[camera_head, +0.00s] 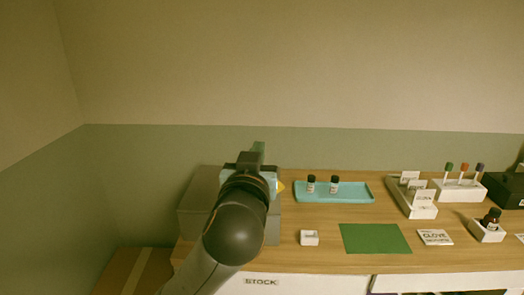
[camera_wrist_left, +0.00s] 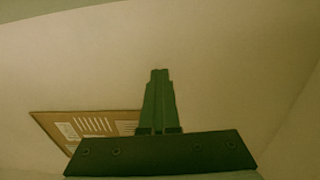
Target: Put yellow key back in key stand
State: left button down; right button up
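A small yellow piece (camera_head: 281,187) shows just right of my left wrist in the head view. It may be the yellow key, but most of it is hidden. My left gripper (camera_head: 258,148) points away over the grey box; in the left wrist view its fingers (camera_wrist_left: 158,100) are together with nothing visible between them. A white stand (camera_head: 459,191) at the back right holds upright pieces with green, red and purple tops. A small white block (camera_head: 309,238) stands at the table's front left. I cannot tell which is the key stand. My right gripper is out of view.
The grey box (camera_head: 200,205) is partly behind my left arm. A blue tray (camera_head: 350,197) holds two dark bottles. A green mat (camera_head: 375,238), a CLOVE card (camera_head: 435,237) and a white card holder (camera_head: 421,212) lie to the right. Bare wood surrounds the small block.

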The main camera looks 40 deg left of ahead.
pick_arm(q)
jog(key=shift+s+d+r, duration=0.15)
jog(key=shift+s+d, duration=0.05)
jog(key=shift+s, duration=0.15)
jog(key=shift+c, duration=1.6)
grip_release()
